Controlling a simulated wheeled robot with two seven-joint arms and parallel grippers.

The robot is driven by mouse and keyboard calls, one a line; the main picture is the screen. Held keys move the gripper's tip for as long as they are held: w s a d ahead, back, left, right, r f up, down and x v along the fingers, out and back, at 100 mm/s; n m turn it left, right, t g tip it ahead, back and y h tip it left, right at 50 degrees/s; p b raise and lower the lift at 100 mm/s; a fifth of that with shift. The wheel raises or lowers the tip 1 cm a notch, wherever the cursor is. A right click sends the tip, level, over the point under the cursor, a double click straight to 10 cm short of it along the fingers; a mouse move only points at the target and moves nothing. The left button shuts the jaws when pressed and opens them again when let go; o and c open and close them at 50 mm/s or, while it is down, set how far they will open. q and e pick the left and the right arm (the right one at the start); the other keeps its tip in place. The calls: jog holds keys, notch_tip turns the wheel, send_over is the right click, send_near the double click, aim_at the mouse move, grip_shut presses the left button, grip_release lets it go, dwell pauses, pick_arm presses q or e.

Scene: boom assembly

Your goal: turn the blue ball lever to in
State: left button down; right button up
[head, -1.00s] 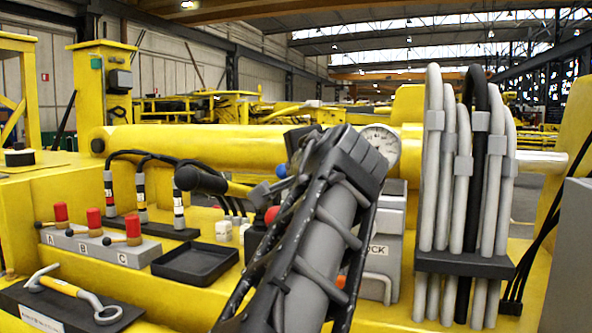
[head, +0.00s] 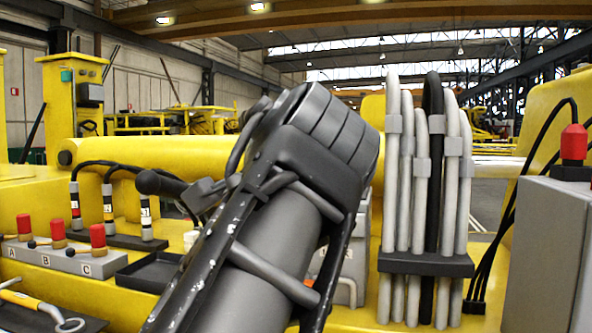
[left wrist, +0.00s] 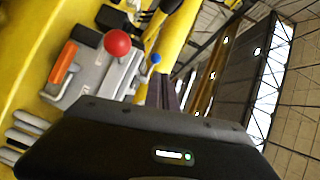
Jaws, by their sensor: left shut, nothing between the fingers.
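The blue ball lever (left wrist: 156,59) shows in the left wrist view as a small blue ball on a thin stem, beyond a larger red ball lever (left wrist: 117,43). My left gripper (left wrist: 165,78) is shut and empty. Its narrow dark fingers end just beside the blue ball in that picture; I cannot tell whether they touch it. In the head view my left arm covers the middle of the panel, hiding the blue ball, the red ball lever and the gripper's fingers. The lever's exact setting cannot be read. My right gripper is not in view.
Red-capped levers on a grey block (head: 84,265) marked A, B and C stand at left, with a black tray (head: 150,272) beside it. A black-gripped handle (head: 160,185) juts out near my arm. Upright hoses (head: 432,170) and a grey cabinet (head: 540,255) stand at right.

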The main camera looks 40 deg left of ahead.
pick_arm(q)
jog(key=shift+w+a+r+n+g+y+p, duration=0.15)
jog(key=shift+a+r+n+g+y+p, duration=0.2)
jog(key=shift+a+g+p, duration=0.25)
jog(key=shift+w+a+r+n+g+y+p, duration=0.15)
jog(key=shift+a+r+g+y+p, duration=0.1)
jog(key=shift+a+r+g+p, duration=0.25)
jog(key=w+d+n+g+p, duration=0.2)
jog(key=w+d+n, duration=0.1)
jog(key=n, duration=0.7)
jog(key=w+d+f+n+g+p, duration=0.1)
jog(key=w+n, duration=0.4)
jog(key=n, duration=0.5)
jog(key=shift+d+n+g+y+p, duration=0.3)
jog(key=shift+d+g+p, duration=0.2)
jog(key=shift+d+g, duration=0.55)
jog(key=shift+s, duration=0.1)
jog(key=shift+f, duration=0.1)
